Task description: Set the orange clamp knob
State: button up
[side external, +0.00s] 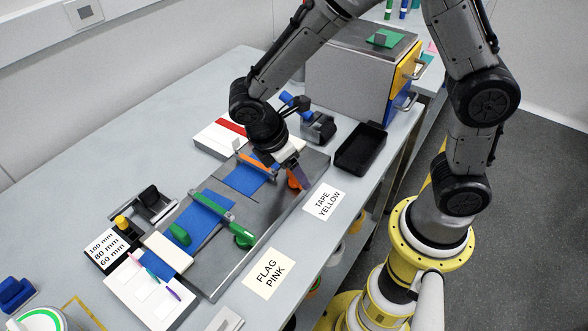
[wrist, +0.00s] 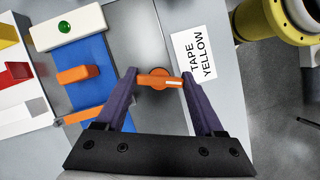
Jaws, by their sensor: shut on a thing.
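The orange clamp knob (wrist: 159,81) lies between the two dark purple fingers of my gripper (wrist: 159,83) in the wrist view. The fingers are shut on it from both sides. It shows a small white mark toward its right end. In the side external view the orange knob (side external: 296,178) is partly hidden by my gripper (side external: 291,172), which reaches down to the right side of the grey plate (side external: 265,215). An orange bar (side external: 251,161) lies across a blue sheet (side external: 242,181); an orange block (wrist: 77,74) also shows on the blue sheet in the wrist view.
A green clamp bar with a green knob (side external: 243,236) crosses another blue sheet to the left. A "TAPE YELLOW" card (side external: 326,202) and a "FLAG PINK" card (side external: 269,274) lie along the plate's front. A black tray (side external: 361,148) and a grey cabinet (side external: 350,85) stand behind.

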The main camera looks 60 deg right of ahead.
jog(key=m+g, duration=0.1)
jog(key=m, duration=0.2)
jog(key=m+y, duration=0.1)
jog(key=m, duration=0.2)
jog(key=shift+w+g+y, duration=0.15)
jog(key=shift+g+y, duration=0.15)
jog(key=shift+g, duration=0.1)
jog(key=m+y, duration=0.1)
jog(key=m, duration=0.3)
jog(key=shift+d+g, duration=0.1)
jog(key=shift+g, duration=0.2)
jog(key=shift+r+m+y, duration=0.1)
jog(key=shift+m+y, duration=0.7)
jog(key=shift+m, duration=1.1)
jog(key=o, duration=1.4)
jog(key=v, duration=1.3)
jog(key=shift+w+d+r, duration=0.1)
jog(key=shift+w+r, duration=0.15)
jog(key=shift+r, duration=0.05)
